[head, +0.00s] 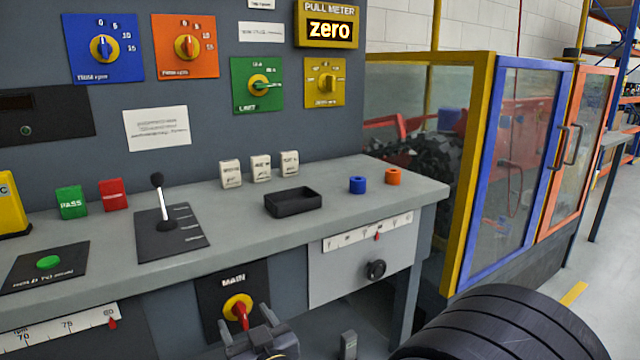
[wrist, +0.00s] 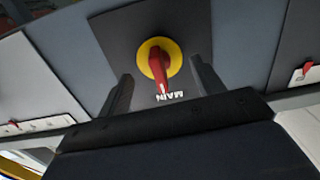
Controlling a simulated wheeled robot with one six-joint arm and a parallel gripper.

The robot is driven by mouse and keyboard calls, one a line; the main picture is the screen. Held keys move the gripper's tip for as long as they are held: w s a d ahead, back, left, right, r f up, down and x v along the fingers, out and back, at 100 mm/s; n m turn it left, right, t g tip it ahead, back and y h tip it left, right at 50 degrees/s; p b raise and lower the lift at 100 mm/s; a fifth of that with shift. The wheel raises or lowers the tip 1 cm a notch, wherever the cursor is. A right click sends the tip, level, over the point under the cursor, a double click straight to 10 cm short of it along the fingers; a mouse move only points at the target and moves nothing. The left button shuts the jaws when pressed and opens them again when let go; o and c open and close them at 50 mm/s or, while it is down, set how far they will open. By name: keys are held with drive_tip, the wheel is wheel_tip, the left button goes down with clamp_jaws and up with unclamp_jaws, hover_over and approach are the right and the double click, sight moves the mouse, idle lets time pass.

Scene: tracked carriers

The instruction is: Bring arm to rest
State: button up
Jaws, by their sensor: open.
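My gripper (head: 256,333) is low at the front of the console, in front of the black MAIN panel (head: 259,281). The panel carries a yellow round switch with a red handle (head: 240,310). In the wrist view my gripper (wrist: 163,82) is open, its two dark fingers apart on either side of the red handle (wrist: 158,66). Nothing shows between the fingers except the switch beyond them. I cannot tell whether the fingers touch it.
A framed glass enclosure (head: 510,150) stands right. A large black ribbed cylinder (head: 500,325) is at the lower right.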

drive_tip(key=shift+s+d+m, duration=0.3)
drive_tip(key=shift+s+d, duration=0.05)
drive_tip(key=shift+s, duration=0.2)
